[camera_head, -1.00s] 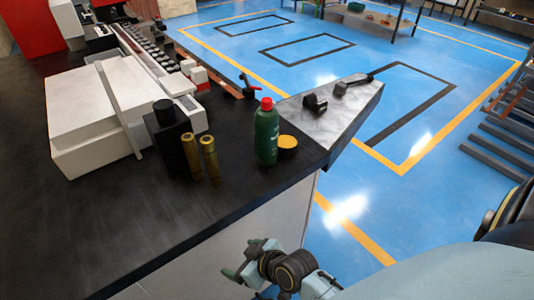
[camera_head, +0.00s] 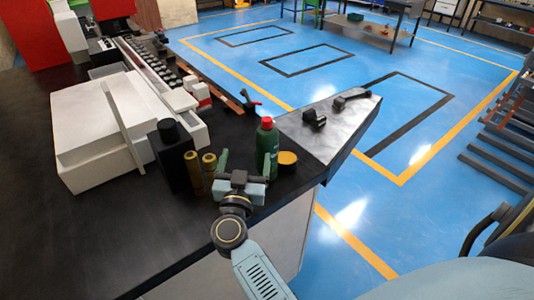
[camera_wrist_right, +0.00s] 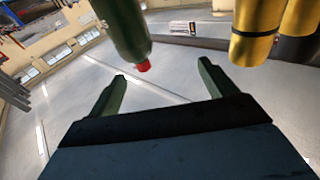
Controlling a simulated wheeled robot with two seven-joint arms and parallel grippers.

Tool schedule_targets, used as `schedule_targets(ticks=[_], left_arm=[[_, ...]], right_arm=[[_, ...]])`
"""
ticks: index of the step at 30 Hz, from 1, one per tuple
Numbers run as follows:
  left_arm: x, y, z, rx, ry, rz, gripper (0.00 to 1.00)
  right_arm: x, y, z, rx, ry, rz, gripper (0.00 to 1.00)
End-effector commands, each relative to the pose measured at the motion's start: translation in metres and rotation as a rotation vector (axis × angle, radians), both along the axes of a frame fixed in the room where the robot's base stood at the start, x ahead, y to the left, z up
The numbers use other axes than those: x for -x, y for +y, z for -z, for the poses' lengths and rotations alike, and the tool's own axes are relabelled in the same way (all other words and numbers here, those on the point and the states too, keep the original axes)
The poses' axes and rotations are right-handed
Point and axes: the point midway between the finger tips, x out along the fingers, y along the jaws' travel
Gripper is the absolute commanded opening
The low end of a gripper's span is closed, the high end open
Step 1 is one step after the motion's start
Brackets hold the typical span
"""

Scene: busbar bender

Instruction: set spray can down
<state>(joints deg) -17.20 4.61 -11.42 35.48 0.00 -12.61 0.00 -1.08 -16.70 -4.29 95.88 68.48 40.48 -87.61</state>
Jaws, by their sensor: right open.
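The green spray can (camera_head: 267,150) with a red cap stands upright on the dark bench top (camera_head: 120,235), near its right edge. My right gripper (camera_head: 246,162) is open and empty, just in front and left of the can. In the head view its right finger overlaps the can's lower part. In the right wrist view the can (camera_wrist_right: 120,28) appears upside down, beyond the left finger of the open gripper (camera_wrist_right: 162,75). Whether a finger touches the can I cannot tell. My left gripper is out of view.
Two brass cylinders (camera_head: 201,172) and a black block-shaped bottle (camera_head: 174,158) stand close left of the gripper. A yellow-topped round tin (camera_head: 288,160) is right of the can. A white machine (camera_head: 95,130) is behind left. The bench's front left is clear.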

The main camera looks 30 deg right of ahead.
Motion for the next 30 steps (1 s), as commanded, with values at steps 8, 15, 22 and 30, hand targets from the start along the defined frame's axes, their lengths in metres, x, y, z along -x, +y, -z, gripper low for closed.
schedule_targets(ticks=[8, 15, 22, 30], left_arm=[[0.0, 0.0, 0.003, 0.0, 0.001, 0.0, 0.74], [0.0, 0.0, 0.024, 0.0, 0.001, 0.0, 0.74], [0.0, 0.0, 0.038, 0.0, 0.0, 0.0, 0.74], [0.0, 0.0, 0.054, 0.0, 0.0, 0.001, 0.74]], right_arm=[[0.005, -0.014, 0.025, -0.057, 0.121, 0.194, 0.84], [-0.021, -0.047, 0.028, -0.056, 0.123, 0.201, 0.84], [-0.041, -0.07, 0.026, -0.057, 0.125, 0.199, 0.84], [-0.052, -0.088, 0.023, -0.056, 0.12, 0.198, 0.84]])
